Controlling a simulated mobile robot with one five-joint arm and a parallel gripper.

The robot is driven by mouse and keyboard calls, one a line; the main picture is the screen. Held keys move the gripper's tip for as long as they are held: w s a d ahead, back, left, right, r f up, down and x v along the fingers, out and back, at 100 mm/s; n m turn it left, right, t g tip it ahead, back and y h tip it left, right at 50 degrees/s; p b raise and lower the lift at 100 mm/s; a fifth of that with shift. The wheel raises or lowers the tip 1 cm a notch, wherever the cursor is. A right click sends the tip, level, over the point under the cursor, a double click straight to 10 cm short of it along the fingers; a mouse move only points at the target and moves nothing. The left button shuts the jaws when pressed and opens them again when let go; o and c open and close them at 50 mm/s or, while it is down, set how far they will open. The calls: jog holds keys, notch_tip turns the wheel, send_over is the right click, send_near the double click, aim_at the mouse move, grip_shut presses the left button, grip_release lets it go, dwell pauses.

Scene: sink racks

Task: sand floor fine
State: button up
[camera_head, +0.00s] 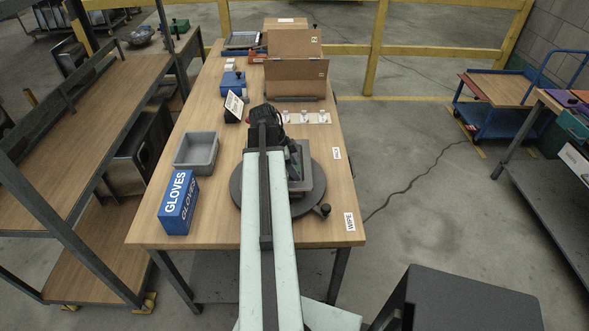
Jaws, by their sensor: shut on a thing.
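A dark round turntable (237,186) with a small knob at its right sits on the near part of the wooden table. A square grey-green sink-like piece (313,187) lies on it, partly hidden by my arm. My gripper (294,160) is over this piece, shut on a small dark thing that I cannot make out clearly. The fingertips and any contact with the floor of the piece are hidden. A white strip with several pale knobs (306,117) lies just beyond the turntable.
On the table (150,230) are a blue gloves box (178,205), an empty grey bin (196,151), a small tilted sign (234,105), a blue box (233,83) and open cardboard boxes (296,78). A shelf rack (60,150) stands left.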

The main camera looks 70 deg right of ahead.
jog(key=shift+r+p, duration=0.3)
jog(key=shift+r, duration=0.5)
notch_tip(320, 180, up, 3)
jog(key=p, duration=0.3)
jog(key=shift+r, duration=0.1)
